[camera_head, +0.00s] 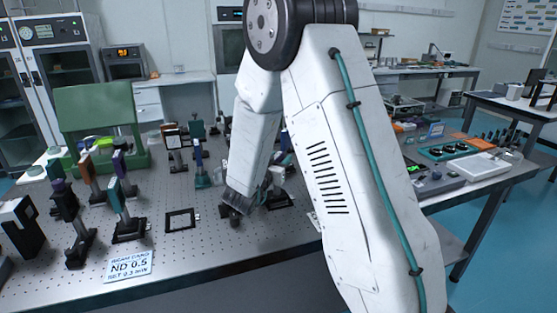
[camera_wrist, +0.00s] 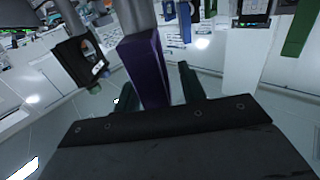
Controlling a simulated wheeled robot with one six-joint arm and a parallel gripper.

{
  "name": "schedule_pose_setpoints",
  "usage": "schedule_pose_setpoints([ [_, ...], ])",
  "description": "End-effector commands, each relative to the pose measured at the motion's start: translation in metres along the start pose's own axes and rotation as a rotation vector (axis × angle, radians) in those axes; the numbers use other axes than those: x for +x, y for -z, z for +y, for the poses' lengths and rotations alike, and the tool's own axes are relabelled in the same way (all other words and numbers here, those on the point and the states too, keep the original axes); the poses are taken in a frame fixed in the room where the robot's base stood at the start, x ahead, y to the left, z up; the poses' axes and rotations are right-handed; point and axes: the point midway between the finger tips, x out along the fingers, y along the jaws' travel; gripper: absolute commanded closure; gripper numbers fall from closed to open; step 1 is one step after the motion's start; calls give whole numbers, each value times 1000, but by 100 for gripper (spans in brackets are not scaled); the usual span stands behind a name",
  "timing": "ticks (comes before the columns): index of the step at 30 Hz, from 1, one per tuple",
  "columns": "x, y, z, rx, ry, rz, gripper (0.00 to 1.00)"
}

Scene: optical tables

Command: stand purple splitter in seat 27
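A purple splitter (camera_wrist: 146,66) on a metal post (camera_wrist: 134,15) fills the space between my fingers in the wrist view. My gripper (camera_wrist: 160,78) is open around it; a gap shows between the right finger and the purple side, while the left finger is very close to its edge. In the head view my gripper (camera_head: 238,211) is low over the optical table, mostly hidden by my arm; I cannot make out the splitter in it there. A black square frame (camera_head: 181,220) lies empty on the table to its left. No seat number is readable.
Several post-mounted optics, such as one with a blue-green plate (camera_head: 116,196), crowd the left of the perforated table (camera_head: 215,255). In the wrist view a dark mount (camera_wrist: 80,60) stands close to the splitter's left.

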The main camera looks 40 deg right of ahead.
Motion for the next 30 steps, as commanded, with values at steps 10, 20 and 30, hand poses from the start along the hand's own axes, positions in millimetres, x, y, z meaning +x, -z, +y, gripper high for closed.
schedule_pose_setpoints([
  [10,-4,2,0,-1,1,-1,60],
  [20,-68,2,-1,-2,6,-1,60],
  [30,-117,3,0,0,1,0,60],
])
